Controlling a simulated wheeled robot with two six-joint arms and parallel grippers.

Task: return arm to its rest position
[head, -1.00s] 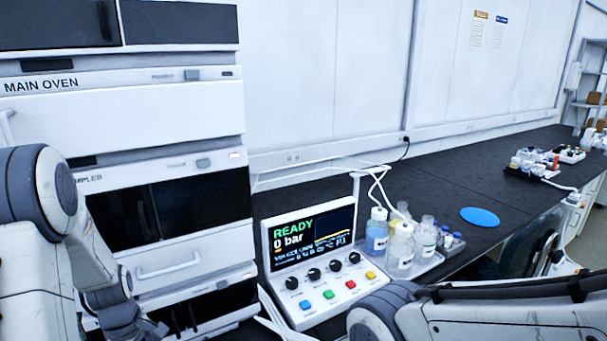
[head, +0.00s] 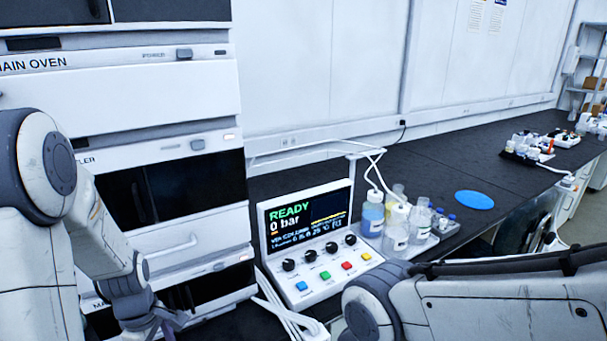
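My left arm comes in from the left in front of the instrument stack. Its wrist end (head: 150,318) runs down to the bottom edge of the head view, and no fingertips can be made out there. My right arm crosses the lower right, and its bent joint is in front of the bench edge. My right gripper is not in view. Neither arm shows anything held.
The instrument stack (head: 120,110) stands close at left. A control panel reading READY, 0 bar (head: 305,240) sits on the black bench (head: 420,170). Bottles (head: 395,232) stand on a tray beside it. A blue disc (head: 474,200) lies farther right. White cables (head: 290,318) are below the panel.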

